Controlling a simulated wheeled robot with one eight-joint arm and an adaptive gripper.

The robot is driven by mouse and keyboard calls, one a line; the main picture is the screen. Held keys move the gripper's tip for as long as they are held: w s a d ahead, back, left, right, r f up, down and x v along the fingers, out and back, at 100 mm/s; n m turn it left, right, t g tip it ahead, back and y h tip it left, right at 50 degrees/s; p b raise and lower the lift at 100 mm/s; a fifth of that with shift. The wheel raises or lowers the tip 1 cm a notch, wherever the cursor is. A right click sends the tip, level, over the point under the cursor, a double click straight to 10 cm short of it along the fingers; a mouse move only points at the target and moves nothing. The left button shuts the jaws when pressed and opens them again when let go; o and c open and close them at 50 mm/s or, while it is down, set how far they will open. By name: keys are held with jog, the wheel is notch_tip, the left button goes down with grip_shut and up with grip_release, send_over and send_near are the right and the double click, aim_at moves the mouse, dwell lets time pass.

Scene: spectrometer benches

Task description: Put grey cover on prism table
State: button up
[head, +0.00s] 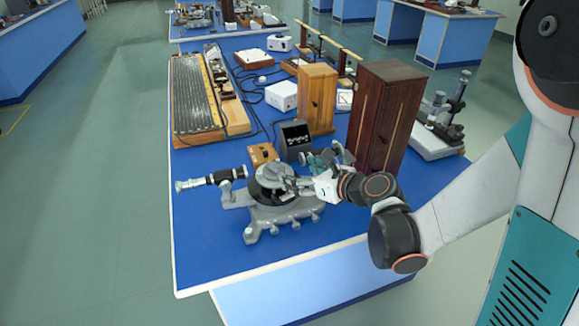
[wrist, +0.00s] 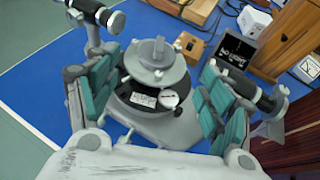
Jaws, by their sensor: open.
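The spectrometer (head: 284,213) stands near the front of the blue bench, its eyepiece tube pointing left. The grey cover (wrist: 152,62), a round disc with an upright tab, rests at the top of the instrument's centre. It also shows in the head view (head: 268,174). Below its near edge the dark round prism table area (wrist: 145,100) shows white labels; how fully the cover sits on it I cannot tell. My gripper (wrist: 155,100) is open, its teal-padded fingers apart on either side of the instrument's centre. Nothing is between the pads close enough to be held.
Telescope tubes stick out at left (wrist: 103,14) and right (wrist: 262,97), close to my fingers. A dark box (head: 295,138), a light wooden cabinet (head: 317,98) and a tall dark wooden cabinet (head: 385,118) stand behind. The bench's front left is clear.

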jog(key=w+d+r+m+t+h, duration=0.1)
jog(key=d+r+m+t, duration=0.2)
jog(key=r+m, duration=0.3)
jog(key=d+r+m+t+h, duration=0.1)
jog(key=d+r+m+t, duration=0.15)
jog(key=r, duration=0.55)
jog(key=s+d+r+m+t+h, duration=0.2)
jog(key=d+r+m+h, duration=0.6)
jog(key=m, duration=0.7)
jog(key=s+d+f+m+g+h, duration=0.2)
jog(key=s+d+f+m+g, duration=0.4)
jog(key=m, duration=0.5)
jog(key=s+a+f+m+g+y, duration=0.1)
jog(key=s+a+f+m+g, duration=0.1)
jog(key=s, duration=0.5)
jog(key=s+a+f+m+g+y, duration=0.2)
jog(key=s+a+f+m+g, duration=0.1)
jog(key=s+f+m, duration=0.3)
jog(key=shift+s+a+m+y, duration=0.3)
jog(key=shift+s+a+m, duration=0.35)
jog(key=shift+s, duration=0.4)
